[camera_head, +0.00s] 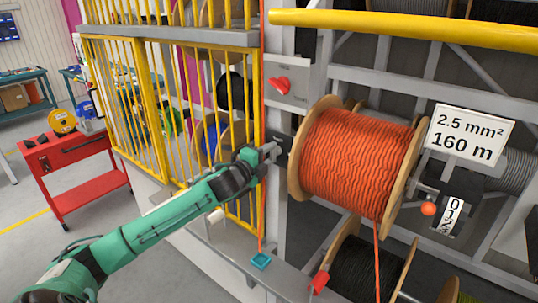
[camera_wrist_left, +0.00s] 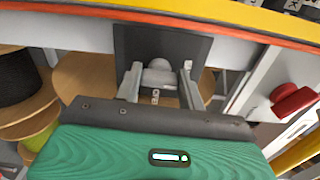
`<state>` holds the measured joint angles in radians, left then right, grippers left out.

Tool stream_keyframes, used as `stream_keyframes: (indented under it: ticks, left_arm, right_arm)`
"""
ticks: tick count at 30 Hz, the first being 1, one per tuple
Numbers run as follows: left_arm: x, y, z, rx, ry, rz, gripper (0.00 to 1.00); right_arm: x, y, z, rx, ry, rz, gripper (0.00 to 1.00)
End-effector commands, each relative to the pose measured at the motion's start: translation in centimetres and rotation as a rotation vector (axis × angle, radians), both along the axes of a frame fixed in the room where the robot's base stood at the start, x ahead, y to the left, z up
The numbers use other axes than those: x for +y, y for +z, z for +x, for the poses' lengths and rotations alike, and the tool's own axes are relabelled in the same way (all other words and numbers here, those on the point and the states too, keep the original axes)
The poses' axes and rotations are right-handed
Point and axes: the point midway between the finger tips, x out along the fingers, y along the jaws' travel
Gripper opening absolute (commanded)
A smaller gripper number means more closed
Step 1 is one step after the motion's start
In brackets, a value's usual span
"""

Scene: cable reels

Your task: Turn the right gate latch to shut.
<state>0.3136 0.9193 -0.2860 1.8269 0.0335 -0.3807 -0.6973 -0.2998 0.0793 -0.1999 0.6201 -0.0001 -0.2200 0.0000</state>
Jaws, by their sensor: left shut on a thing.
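My left gripper (camera_head: 270,152) reaches in from the left to the right edge of the yellow barred gate (camera_head: 178,110). In the left wrist view its two fingers (camera_wrist_left: 160,92) stand on either side of a rounded grey latch knob (camera_wrist_left: 158,76) and are shut on it. The knob sits in front of a dark square plate (camera_wrist_left: 190,45), which also shows in the head view (camera_head: 284,148). The gripper hides most of the latch in the head view, so its turn angle cannot be read. My right gripper is out of view.
An orange cable reel (camera_head: 355,158) is close to the right of my left gripper. A red knob (camera_head: 280,86) on a grey box is above it. A yellow rail (camera_head: 410,28) crosses the top right. A red cart (camera_head: 75,170) stands at the left.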

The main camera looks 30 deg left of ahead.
Motion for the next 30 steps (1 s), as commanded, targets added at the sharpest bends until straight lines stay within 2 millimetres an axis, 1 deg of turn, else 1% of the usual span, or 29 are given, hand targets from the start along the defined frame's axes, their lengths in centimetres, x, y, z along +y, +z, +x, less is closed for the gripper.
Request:
stream_keyframes:
  ticks: [7, 20, 21, 23, 24, 30]
  left_arm:
    - [0.09, -0.04, 0.02, 0.005, 0.002, -0.053, 0.17]
    - [0.06, -0.07, 0.01, 0.006, 0.002, -0.062, 0.17]
    - [0.06, -0.07, 0.01, 0.006, 0.001, -0.062, 0.45]
    - [0.05, -0.07, 0.01, 0.006, 0.001, -0.061, 0.57]
    - [0.05, -0.06, 0.01, 0.006, 0.001, -0.061, 0.61]
    - [0.02, -0.05, 0.01, 0.006, 0.001, -0.060, 0.61]
  right_arm:
    - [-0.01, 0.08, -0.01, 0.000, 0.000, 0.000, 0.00]
    - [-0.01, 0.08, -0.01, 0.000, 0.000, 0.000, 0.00]
    - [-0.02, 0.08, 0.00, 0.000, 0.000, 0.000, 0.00]
    - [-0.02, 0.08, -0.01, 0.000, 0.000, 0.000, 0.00]
    - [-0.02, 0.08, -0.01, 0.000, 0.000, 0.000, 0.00]
    - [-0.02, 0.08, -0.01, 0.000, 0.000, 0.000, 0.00]
